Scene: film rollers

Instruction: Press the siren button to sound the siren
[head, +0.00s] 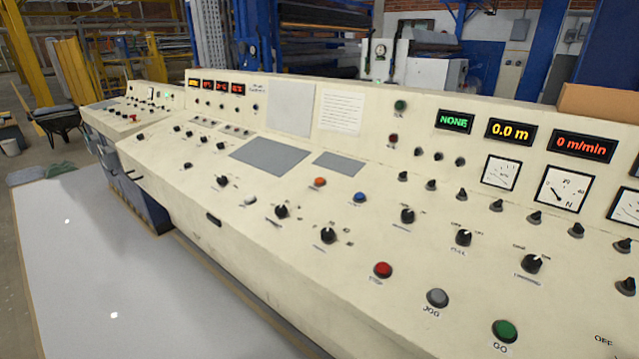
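A long cream control console (290,235) runs from the back left to the front right. On its sloped top are a red button (383,270), a grey button (437,297) labelled JOG and a green button (505,330) labelled GO. Farther up sit an orange button (320,182), a blue button (360,197) and a white button (250,201). Their small labels are too blurred to read, so I cannot tell which button is the siren. Neither of my grippers is in view.
Several black knobs (463,238) stand up between the buttons. The upright back panel holds lit displays (510,132) and dial gauges (560,190). A cardboard box (600,103) rests on top at the right. The pale floor (120,270) at the left is clear.

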